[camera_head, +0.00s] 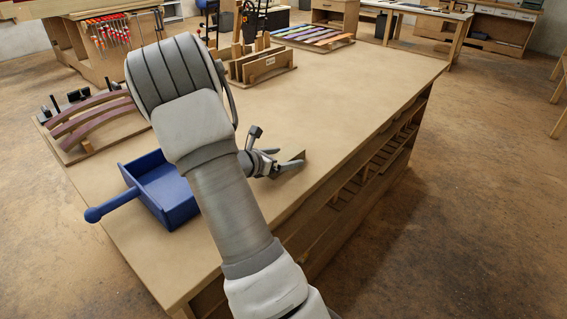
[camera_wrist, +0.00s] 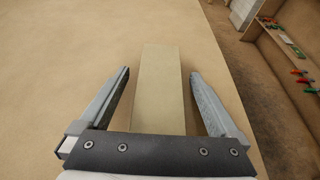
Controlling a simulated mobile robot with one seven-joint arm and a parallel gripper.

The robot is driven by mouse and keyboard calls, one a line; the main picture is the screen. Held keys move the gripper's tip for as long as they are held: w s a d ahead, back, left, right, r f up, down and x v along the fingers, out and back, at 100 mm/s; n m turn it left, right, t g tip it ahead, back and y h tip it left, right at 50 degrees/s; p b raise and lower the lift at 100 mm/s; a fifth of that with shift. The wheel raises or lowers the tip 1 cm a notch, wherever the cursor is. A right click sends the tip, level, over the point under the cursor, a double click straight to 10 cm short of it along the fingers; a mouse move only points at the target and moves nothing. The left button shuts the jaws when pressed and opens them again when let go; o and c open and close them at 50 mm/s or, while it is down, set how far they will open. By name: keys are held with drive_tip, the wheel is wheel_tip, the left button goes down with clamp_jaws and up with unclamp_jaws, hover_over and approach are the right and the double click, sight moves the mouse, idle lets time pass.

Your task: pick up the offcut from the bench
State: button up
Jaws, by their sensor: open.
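The offcut (camera_wrist: 161,90) is a plain, light tan rectangular strip in the wrist view. It lies between the two fingers of my gripper (camera_wrist: 160,82), lengthwise along them, with a gap on each side. My gripper is open and does not touch its sides there. In the head view my gripper (camera_head: 288,164) is low over the bench (camera_head: 330,110), near its right edge, and a small tan corner of the offcut (camera_head: 299,155) shows at the fingertips. The near end of the offcut is hidden by the gripper body.
A blue open box with a handle (camera_head: 172,190) stands left of my arm. A curved laminated form with clamps (camera_head: 92,121) is at the left. A wooden rack (camera_head: 262,70) and coloured strips (camera_head: 313,36) are at the back. The right middle of the bench is clear.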

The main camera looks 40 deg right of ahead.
clamp_jaws()
idle(0.4)
